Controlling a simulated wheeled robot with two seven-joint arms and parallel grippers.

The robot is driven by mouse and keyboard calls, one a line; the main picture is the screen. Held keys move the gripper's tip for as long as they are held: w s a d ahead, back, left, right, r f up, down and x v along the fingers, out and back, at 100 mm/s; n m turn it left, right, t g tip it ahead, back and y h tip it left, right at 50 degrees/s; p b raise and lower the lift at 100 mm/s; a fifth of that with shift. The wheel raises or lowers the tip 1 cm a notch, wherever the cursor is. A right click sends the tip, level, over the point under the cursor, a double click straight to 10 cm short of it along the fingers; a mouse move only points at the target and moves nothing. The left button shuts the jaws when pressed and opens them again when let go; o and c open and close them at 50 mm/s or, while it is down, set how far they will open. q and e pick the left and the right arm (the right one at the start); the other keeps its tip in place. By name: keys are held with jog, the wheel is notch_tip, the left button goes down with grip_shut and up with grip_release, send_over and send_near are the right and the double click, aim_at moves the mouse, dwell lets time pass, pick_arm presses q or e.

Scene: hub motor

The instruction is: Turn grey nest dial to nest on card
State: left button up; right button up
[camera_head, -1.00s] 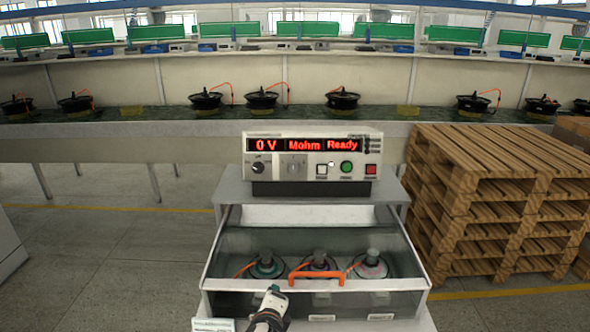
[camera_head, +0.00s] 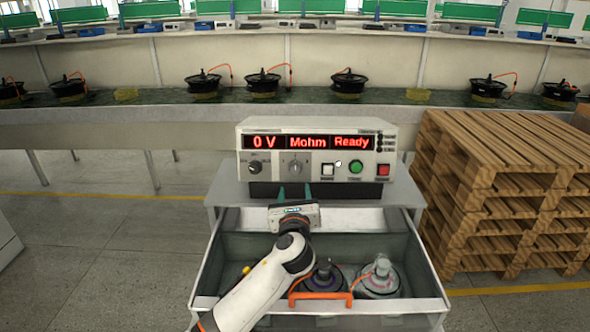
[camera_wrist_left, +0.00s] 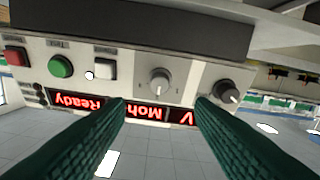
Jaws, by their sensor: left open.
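The grey nest dial (camera_head: 295,168) is the round knob in the middle of the tester's front panel (camera_head: 318,143), right of a black knob (camera_head: 256,167). In the left wrist view the panel is upside down, with the grey dial (camera_wrist_left: 159,82) between my finger lines and the black knob (camera_wrist_left: 227,93) near the right finger. My left gripper (camera_head: 295,192) is open and empty, its teal fingertips just below the dial and pointing at the panel. The fingertips (camera_wrist_left: 160,105) look apart from the dial. No card can be made out now. My right gripper is out of view.
The display reads 0 V, Mohm, Ready. White, green (camera_head: 356,167) and red buttons sit right of the dial. Wooden pallets (camera_head: 510,200) stand at right.

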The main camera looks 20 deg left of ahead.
aim_at(295, 170)
pick_arm(q)
jog(key=x, duration=0.9)
jog(key=shift+w, duration=0.25)
jog(key=shift+w+a, duration=0.15)
jog(key=shift+w, duration=0.2)
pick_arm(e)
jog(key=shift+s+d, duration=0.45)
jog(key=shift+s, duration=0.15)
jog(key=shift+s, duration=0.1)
pick_arm(q)
jog(key=shift+c, duration=0.9)
jog(key=c, duration=0.8)
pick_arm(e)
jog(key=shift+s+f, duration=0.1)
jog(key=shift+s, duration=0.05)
